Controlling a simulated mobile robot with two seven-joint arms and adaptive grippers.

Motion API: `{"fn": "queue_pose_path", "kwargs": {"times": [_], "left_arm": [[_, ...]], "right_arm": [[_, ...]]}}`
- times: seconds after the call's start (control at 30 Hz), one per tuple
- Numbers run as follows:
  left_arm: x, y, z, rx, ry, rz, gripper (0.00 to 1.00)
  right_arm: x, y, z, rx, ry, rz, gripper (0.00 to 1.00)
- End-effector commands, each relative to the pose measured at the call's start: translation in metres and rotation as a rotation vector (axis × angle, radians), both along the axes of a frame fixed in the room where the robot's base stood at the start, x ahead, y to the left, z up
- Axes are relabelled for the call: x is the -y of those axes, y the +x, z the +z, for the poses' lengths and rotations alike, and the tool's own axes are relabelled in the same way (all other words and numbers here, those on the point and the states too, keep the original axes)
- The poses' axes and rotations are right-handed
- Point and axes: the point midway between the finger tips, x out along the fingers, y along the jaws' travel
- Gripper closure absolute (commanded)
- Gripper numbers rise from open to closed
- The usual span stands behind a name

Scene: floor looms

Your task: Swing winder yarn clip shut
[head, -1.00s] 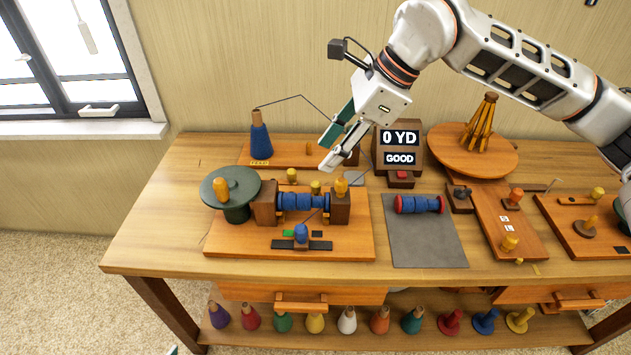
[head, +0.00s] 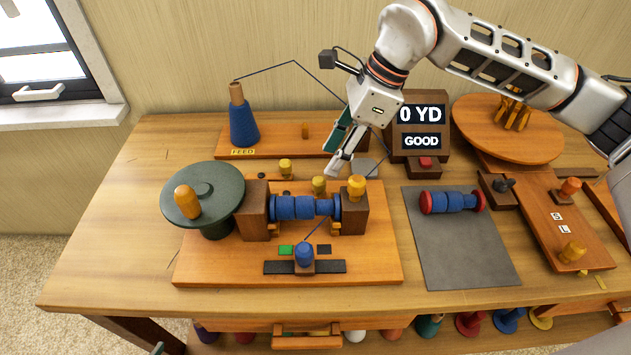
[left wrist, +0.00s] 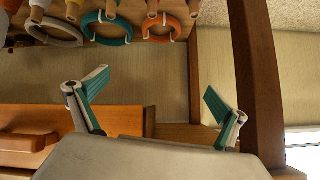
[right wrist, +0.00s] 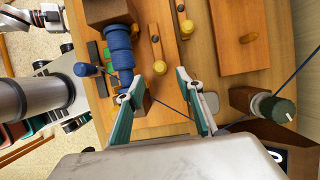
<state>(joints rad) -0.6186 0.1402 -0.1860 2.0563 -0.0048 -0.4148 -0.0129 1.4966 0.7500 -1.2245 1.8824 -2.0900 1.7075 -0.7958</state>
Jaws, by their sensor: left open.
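The winder holds a blue wound spool (head: 305,208) between brown blocks on a wooden board (head: 225,272). Yellow knobs stand behind it, one (head: 319,186) near the middle and one (head: 356,187) at the right block; I cannot tell which part is the yarn clip. A blue guide knob (head: 304,254) sits in front. My right gripper (head: 335,168) is just above and behind the spool. My left gripper (left wrist: 156,80) is wide open and empty, low near the shelf.
A blue cone (head: 243,122) feeds yarn past my right gripper. A counter (head: 421,118) reads 0 YD and GOOD. A green crank wheel (head: 225,180) stands left of the spool. A red-ended bobbin (head: 452,202) lies on a grey mat (head: 460,260). The table's left end is clear.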

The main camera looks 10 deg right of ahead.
Motion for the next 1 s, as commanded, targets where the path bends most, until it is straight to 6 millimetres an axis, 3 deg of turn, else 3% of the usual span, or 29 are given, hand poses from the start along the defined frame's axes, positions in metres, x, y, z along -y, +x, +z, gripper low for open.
{"fn": "queue_pose_path", "kwargs": {"times": [0.03,0.27,0.6,1.0], "left_arm": [[0.0,-0.003,-0.006,-0.007,0.001,0.0,0.0],[0.001,0.001,0.0,0.007,-0.001,-0.001,0.0],[0.004,0.004,-0.001,0.014,-0.006,-0.008,0.0],[0.005,0.01,0.004,0.028,-0.007,-0.012,0.0]], "right_arm": [[0.0,0.0,-0.01,-0.011,0.001,0.0,0.63],[-0.007,0.001,-0.025,-0.01,0.001,0.001,0.63],[-0.025,0.005,-0.071,-0.013,0.002,0.001,0.63],[-0.03,0.006,-0.081,-0.009,0.001,0.0,0.63]]}}
